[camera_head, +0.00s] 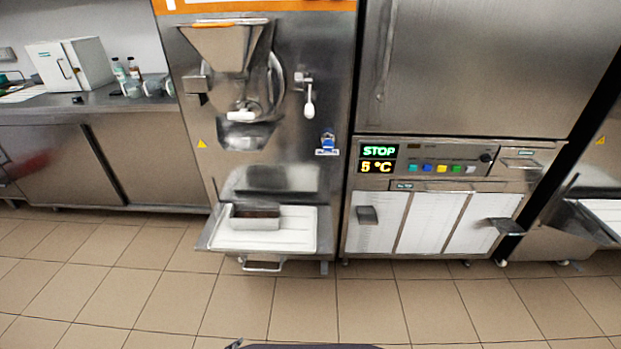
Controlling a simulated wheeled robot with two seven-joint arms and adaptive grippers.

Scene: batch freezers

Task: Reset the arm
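Neither of my grippers shows in the head view, and no arm is clearly visible. A steel batch freezer (310,130) stands in the middle, with a hopper (222,47) at its top left and a lever handle (309,108) to the right of that. A rectangular metal pan (255,222) with dark content sits on the white shelf tray (300,238) at the machine's front, below the spout.
A steel cabinet (470,60) to the right has a panel (377,159) reading STOP and 5 °C. A counter (60,110) at the left holds a white box (68,63) and bottles. The tiled floor (150,300) in front is clear.

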